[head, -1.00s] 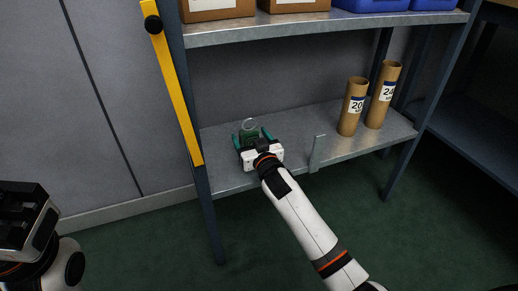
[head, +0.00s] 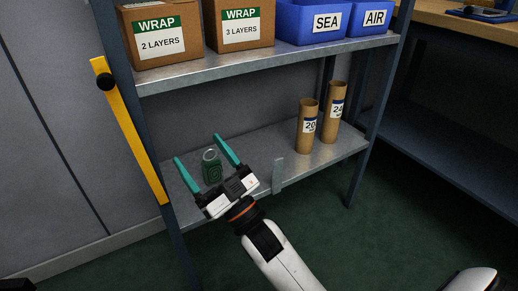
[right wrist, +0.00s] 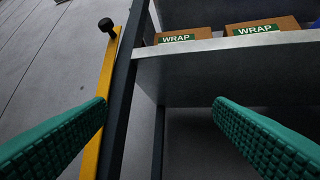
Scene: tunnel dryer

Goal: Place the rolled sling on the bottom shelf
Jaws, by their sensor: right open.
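The rolled sling (head: 212,170) is a small dark green roll with a pale ring at its top. It stands on the left part of the grey bottom shelf (head: 255,160). My right gripper (head: 196,148) is open with teal fingers. In the head view its fingers pass on either side of the sling. In the right wrist view nothing lies between the fingers (right wrist: 162,100), and they point toward the upper shelf, so the gripper is clear of the sling. Only a dark sliver, perhaps of my left arm, shows at the lower left; no left fingers are visible.
Two cardboard tubes (head: 307,128) stand at the right of the bottom shelf, and an upright metal tab (head: 278,173) is at its front edge. The upper shelf (head: 265,62) holds WRAP boxes and blue bins. A yellow bar (head: 130,135) runs along the left post.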

